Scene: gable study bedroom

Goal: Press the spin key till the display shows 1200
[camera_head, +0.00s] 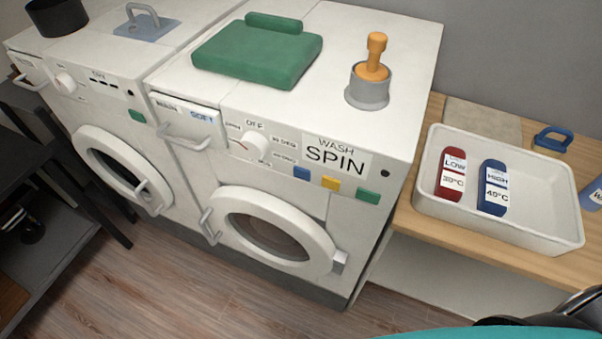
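The right-hand washing machine (405,135) has a white display panel (336,157) reading "WASH" above "SPIN"; no number shows on it. Below the display sit a blue key (302,173), a yellow key (331,183) and a green key (368,197). I cannot read any label on these keys. A round dial (249,143) is left of the display, with "OFF" above it. Its round door (270,230) looks shut. Neither of my grippers can be made out in the head view.
A second washer (80,120) is at left. At right, a wooden bench (428,213) holds a white tray (470,222) with red and blue labelled items.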

